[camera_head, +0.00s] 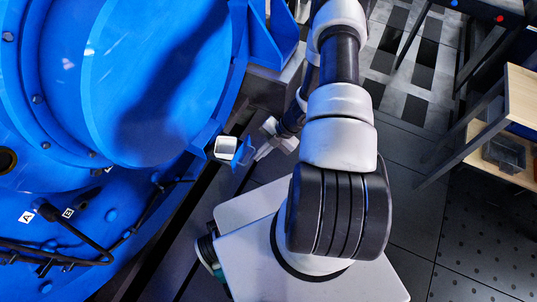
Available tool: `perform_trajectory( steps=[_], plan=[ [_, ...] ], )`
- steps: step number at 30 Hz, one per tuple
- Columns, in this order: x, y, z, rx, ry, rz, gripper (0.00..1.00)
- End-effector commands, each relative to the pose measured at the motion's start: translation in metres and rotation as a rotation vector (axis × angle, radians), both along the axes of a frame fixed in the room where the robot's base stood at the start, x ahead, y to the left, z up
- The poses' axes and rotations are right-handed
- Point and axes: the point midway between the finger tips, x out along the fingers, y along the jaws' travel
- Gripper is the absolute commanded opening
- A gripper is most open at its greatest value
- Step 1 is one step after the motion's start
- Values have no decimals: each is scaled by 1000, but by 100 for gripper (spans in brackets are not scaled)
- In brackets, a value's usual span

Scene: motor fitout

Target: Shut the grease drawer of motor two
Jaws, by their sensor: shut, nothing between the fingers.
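A large blue motor (150,80) fills the left of the head view. At its lower right edge a small blue drawer-like part with a pale, whitish block (226,148) sticks out; it looks like the grease drawer, standing out from the housing. My gripper (259,155) is just to the right of this part, small in view, with its fingers together and pointing down and left. Nothing shows between the fingers. I cannot tell whether the fingertips touch the drawer. No number that marks the motor as two is visible.
Black cables (75,235) run over the blue housing near labels A (27,216) and B (68,212). A wooden shelf unit (510,100) with a clear bin (503,154) stands at the right. Dark floor tiles (415,200) lie open between my arm and the shelf.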

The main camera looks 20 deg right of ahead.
Motion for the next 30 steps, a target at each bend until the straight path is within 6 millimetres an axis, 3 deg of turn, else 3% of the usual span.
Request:
perform_trajectory(
  steps=[14,17,27,30],
  plan=[
    [6,5,-1,0,0,2,0],
    [18,15,-2,-1,-1,5,0],
    [86,69,-3,-1,-3,5,0],
    [96,77,-2,-2,-2,3,0]
  ],
)
